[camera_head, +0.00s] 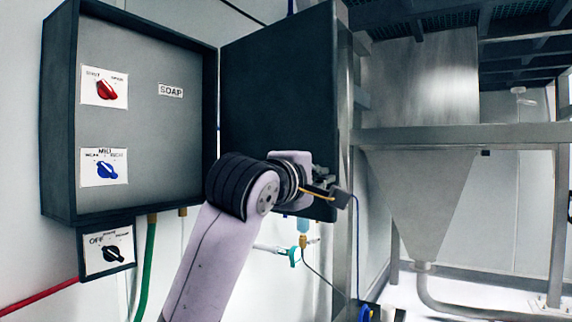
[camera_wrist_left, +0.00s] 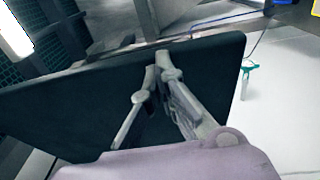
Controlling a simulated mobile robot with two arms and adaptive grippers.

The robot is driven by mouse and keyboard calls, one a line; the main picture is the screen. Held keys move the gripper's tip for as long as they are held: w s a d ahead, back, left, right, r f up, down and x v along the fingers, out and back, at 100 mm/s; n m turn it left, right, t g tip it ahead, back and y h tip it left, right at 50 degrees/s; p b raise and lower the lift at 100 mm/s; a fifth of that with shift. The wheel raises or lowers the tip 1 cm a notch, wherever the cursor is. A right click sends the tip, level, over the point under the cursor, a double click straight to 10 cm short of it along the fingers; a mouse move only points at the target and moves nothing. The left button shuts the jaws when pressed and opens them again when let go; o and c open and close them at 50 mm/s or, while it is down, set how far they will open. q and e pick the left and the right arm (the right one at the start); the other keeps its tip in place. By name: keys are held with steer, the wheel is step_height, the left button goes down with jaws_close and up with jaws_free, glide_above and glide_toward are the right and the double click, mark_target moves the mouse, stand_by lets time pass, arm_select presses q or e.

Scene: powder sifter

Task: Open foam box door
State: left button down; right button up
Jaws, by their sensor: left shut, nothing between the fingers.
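The grey foam box (camera_head: 145,115) hangs on the wall at the left, with a red knob, a blue knob and a SOAP label on its inner panel. Its dark door (camera_head: 275,95) stands swung wide open to the right of the box. My left gripper (camera_head: 338,196) is at the door's lower right corner, shut and empty. In the left wrist view the dark door (camera_wrist_left: 60,110) fills the middle, and the left gripper's (camera_wrist_left: 165,62) fingertips overlap its edge. I cannot tell whether they touch it. My right gripper is not in view.
A steel hopper (camera_head: 415,190) on a metal frame stands close at the right of the door. A small control box (camera_head: 106,250) with a black knob hangs below the foam box. A green hose (camera_head: 148,265) and a red hose (camera_head: 45,297) run below.

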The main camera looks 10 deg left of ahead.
mark_target(331, 173)
arm_select(q)
steer(key=shift+w+d+r+p, duration=0.15)
steer(key=shift+w+d+p, duration=0.3)
steer(key=shift+w+d, duration=0.9)
steer(key=shift+w, duration=0.2)
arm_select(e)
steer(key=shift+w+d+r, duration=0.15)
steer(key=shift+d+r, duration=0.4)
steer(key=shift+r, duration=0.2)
